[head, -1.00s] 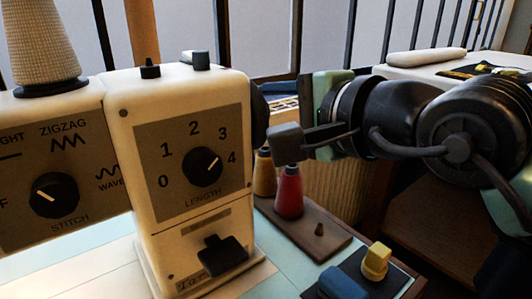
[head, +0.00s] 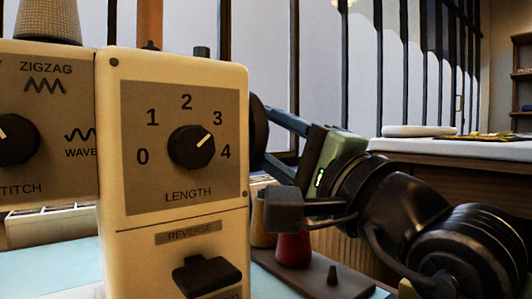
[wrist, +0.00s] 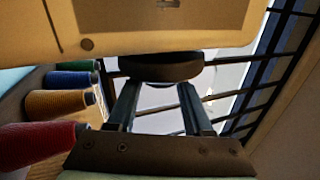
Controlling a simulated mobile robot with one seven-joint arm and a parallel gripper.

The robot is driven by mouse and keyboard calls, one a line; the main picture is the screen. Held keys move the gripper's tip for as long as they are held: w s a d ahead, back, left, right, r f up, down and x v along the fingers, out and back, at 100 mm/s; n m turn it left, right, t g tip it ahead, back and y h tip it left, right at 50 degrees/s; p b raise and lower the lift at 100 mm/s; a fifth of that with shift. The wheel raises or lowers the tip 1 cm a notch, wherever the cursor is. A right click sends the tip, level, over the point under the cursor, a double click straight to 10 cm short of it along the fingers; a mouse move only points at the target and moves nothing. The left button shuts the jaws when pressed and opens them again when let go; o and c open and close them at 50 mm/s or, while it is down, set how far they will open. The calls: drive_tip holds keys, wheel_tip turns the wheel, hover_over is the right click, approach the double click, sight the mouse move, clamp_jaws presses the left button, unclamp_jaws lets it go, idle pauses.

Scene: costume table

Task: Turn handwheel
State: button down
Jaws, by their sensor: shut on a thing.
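The handwheel (head: 257,131) is a dark disc on the right side of the cream sewing machine (head: 112,200), seen nearly edge-on and partly hidden behind the body in the head view. My gripper (head: 268,134) reaches it from the right, with one finger above and one below. In the wrist view the handwheel (wrist: 160,68) lies across the far ends of both fingers of my gripper (wrist: 158,90), under the machine's body. The fingers stand apart and are shut on the wheel's rim. The exact contact points are hard to see.
Red (head: 292,248) and yellow (head: 262,220) thread spools stand on a brown rack (head: 310,277) just below my gripper. Blue and green spools also show in the wrist view. The length dial (head: 191,147) and reverse lever (head: 207,275) face the front. A barred window stands behind.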

idle(0.4)
drive_tip(key=shift+c, duration=1.6)
unclamp_jaws()
drive_tip(key=p+v, duration=0.1)
drive_tip(key=v, duration=1.2)
drive_tip(key=shift+p, duration=0.4)
